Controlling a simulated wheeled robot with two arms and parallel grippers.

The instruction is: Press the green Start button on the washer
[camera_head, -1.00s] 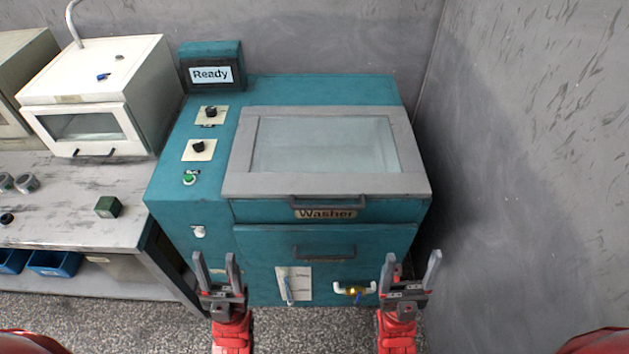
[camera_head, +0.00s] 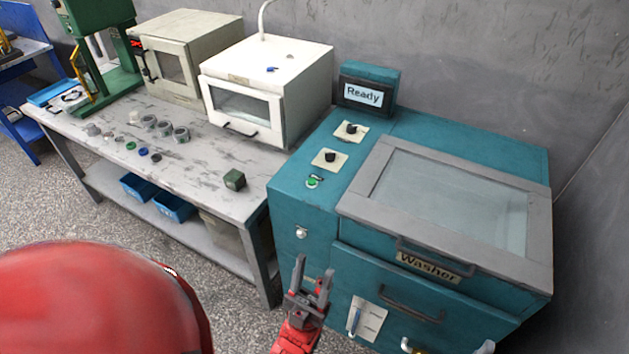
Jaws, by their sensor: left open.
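The teal washer (camera_head: 375,240) stands at the right in the head view, with its grey-framed glass lid (camera_head: 450,200) shut. The green Start button (camera_head: 312,182) sits on the left part of its top, in front of two black knobs. The display (camera_head: 363,95) at its back reads "Ready". My left gripper (camera_head: 313,276) is open and empty, with its fingers pointing up in the picture. It is in front of the washer's front face, below the button in the picture and apart from it.
A grey workbench (camera_head: 215,165) stands left of the washer, with a small dark green block (camera_head: 234,180), several small parts and two white cabinets on it. Blue bins (camera_head: 173,207) lie on its lower shelf. A grey wall closes the right side.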

